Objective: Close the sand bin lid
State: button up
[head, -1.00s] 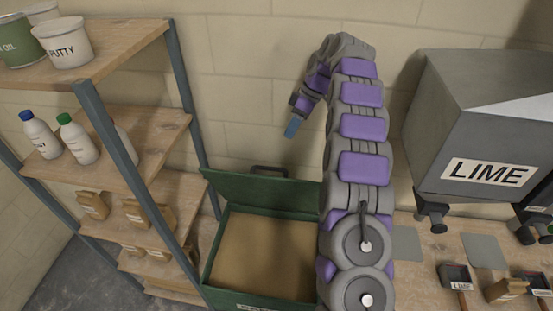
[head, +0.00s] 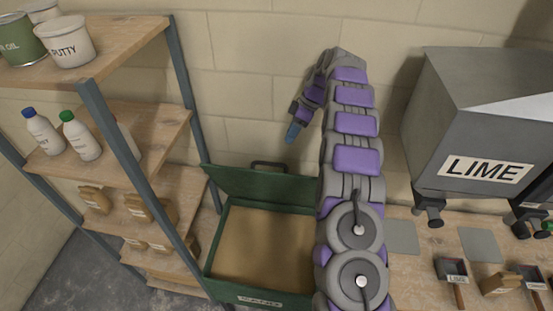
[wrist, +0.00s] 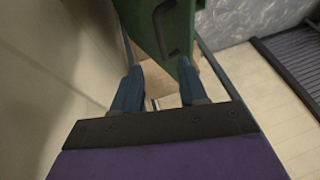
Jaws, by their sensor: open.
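The green sand bin (head: 222,293) stands on the floor with sand (head: 262,246) showing inside. Its green lid (head: 262,187) is raised at the back near the wall, with a dark handle (head: 268,164) on its upper edge. My gripper (head: 291,133) is above the raised lid, a little right of the handle in the head view, and points down. In the wrist view my gripper (wrist: 163,88) has its two blue fingers apart with nothing between them. The lid (wrist: 152,22) and its handle (wrist: 166,32) lie ahead of the fingertips there. My arm hides the bin's right side.
A shelf rack (head: 125,150) with bottles, tubs and packets stands close on the left. A grey lime hopper (head: 470,125) stands on the right, above a wooden bench (head: 415,275) with scoops. Bare wall is behind the lid.

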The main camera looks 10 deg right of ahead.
jog(key=p+x, duration=0.2)
jog(key=x, duration=1)
jog(key=shift+a+f, duration=0.1)
jog(key=shift+f, duration=0.15)
grip_shut()
